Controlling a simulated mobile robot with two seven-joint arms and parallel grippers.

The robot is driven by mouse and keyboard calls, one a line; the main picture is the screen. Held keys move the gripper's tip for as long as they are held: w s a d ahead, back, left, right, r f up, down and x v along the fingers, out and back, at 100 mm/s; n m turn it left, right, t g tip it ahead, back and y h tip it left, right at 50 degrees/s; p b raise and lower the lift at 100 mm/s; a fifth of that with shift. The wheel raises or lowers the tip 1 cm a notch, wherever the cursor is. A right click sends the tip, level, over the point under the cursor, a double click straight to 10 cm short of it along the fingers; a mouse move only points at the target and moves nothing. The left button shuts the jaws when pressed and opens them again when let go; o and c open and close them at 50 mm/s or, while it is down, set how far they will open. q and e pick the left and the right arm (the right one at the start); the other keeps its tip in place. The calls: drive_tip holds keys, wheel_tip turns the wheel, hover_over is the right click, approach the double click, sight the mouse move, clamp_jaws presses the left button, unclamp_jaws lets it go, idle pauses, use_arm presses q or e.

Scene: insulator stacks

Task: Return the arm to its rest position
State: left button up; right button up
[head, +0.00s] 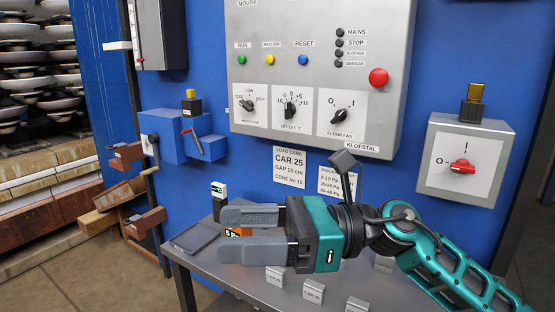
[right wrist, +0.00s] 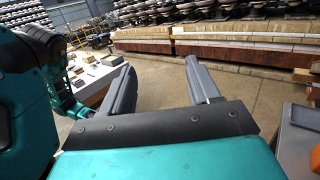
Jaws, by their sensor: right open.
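My right gripper (head: 224,232) reaches in from the right in the head view, over the grey table (head: 178,262). Its two grey fingers point left and stand apart. In the right wrist view the right gripper (right wrist: 160,72) shows the same gap, with nothing held between the fingers. A small device with an orange face (head: 238,232) shows through the gap in the head view, partly hidden by the fingers. My left gripper cannot be made out; a teal arm part shows at the left of the right wrist view.
A grey control panel (head: 320,20) and a switch box with a red knob (head: 462,166) are on the blue wall behind the arm. Stacked insulators (head: 35,75) stand at the left.

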drive_tip(key=w+d+f+n+t+h, duration=0.2)
drive_tip(key=d+f+n+t+h, duration=0.15)
drive_tip(key=f+n+t, duration=0.55)
drive_tip(key=w+d+f+n+t+h, duration=0.25)
drive_tip(key=d+f+n+t, duration=0.2)
drive_tip(key=n, duration=0.85)
drive_tip(key=w+d+f+n+t+h, duration=0.25)
drive_tip(key=d+f+n+t, duration=0.35)
drive_tip(key=n, duration=0.5)
drive_tip(key=s+d+f+m+g+h, duration=0.3)
drive_tip(key=s+f+m, duration=0.3)
drive_tip(key=f, duration=0.5)
drive_tip(key=s+d+f+m+g+h, duration=0.3)
drive_tip(key=s+d+f+m+h, duration=0.1)
drive_tip(key=s+f+m, duration=0.3)
wheel_tip(320, 180, down, 4)
drive_tip(key=s+h, duration=0.1)
drive_tip(key=s, duration=0.1)
drive_tip(key=shift+s+d+m, duration=0.3)
drive_tip(key=shift+g, duration=0.25)
drive_tip(key=shift+o, duration=0.2)
